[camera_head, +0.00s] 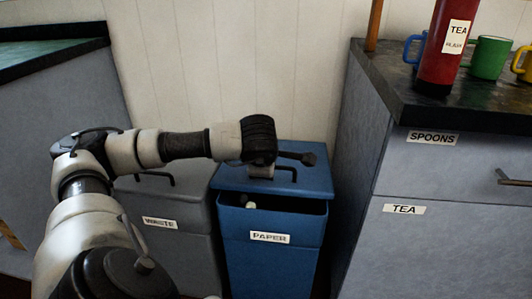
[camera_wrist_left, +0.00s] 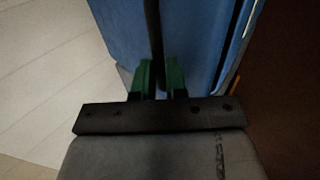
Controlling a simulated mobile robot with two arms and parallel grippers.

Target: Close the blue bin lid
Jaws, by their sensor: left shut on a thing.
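The blue bin (camera_head: 265,255), labelled PAPER, stands between the grey bin and the right-hand counter. Its blue lid (camera_head: 312,180) is partly open: a dark gap shows along the front below it, with something whitish inside. A black handle (camera_head: 293,174) sits on the lid. My left arm reaches across from the left, and its gripper (camera_head: 298,158) is over the lid at the handle. In the left wrist view, the gripper's green fingertips (camera_wrist_left: 159,78) are shut on the black handle bar (camera_wrist_left: 153,35), against the lid's blue surface (camera_wrist_left: 195,40). My right gripper is not in view.
A grey bin (camera_head: 195,243) labelled WASTE stands close on the left, partly behind my arm. The counter cabinet (camera_head: 375,170) is close on the right, carrying a red TEA canister (camera_head: 445,50) and mugs. A pale wall (camera_head: 250,60) is behind.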

